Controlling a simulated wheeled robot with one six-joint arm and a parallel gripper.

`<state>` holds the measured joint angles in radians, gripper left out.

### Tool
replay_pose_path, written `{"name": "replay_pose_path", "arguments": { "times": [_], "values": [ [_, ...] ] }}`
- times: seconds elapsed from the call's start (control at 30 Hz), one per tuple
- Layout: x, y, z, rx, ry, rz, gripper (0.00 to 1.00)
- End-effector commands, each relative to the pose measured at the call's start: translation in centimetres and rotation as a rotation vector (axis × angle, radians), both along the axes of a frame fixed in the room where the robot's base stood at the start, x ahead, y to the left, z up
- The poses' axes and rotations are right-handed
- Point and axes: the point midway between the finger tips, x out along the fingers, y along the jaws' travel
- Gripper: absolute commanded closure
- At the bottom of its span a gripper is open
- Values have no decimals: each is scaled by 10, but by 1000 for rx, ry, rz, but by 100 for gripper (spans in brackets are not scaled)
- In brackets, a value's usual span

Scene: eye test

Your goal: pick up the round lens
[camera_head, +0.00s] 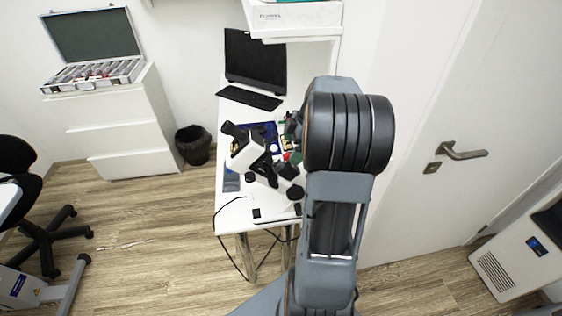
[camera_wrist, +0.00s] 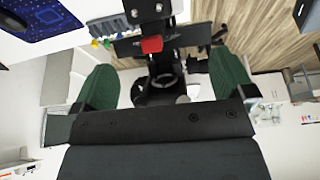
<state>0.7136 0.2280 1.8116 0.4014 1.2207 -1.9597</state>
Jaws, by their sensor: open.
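I cannot make out the round lens with certainty in either view. In the wrist view, my gripper (camera_wrist: 165,84) has two green fingers standing wide apart, with nothing held between them. Beyond the fingers is a dark device with a small ring-shaped part (camera_wrist: 166,79) and a red piece (camera_wrist: 151,44); I cannot tell whether a lens is in the ring. In the head view, an open silver case (camera_head: 96,76) with rows of small items stands at the upper left, far from my arm. My arm hides part of the desk.
A white desk (camera_head: 231,212) holds a monitor (camera_head: 255,62), a keyboard (camera_head: 249,98) and black-and-white equipment (camera_head: 247,152). A white drawer cabinet (camera_head: 120,122) stands under the case. A black bin (camera_head: 193,145) and office chair (camera_head: 45,235) are on the floor. A door is on the right.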

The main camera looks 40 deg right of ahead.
Motion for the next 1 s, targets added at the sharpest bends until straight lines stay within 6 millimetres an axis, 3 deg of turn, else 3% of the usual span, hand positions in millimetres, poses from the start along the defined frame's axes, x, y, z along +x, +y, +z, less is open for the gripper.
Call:
{"name": "replay_pose_path", "arguments": {
  "times": [0.6,1.0],
  "values": [
    [17,16,-61,3,-11,27,0],
    [19,18,-69,0,-12,26,3]
  ]
}}
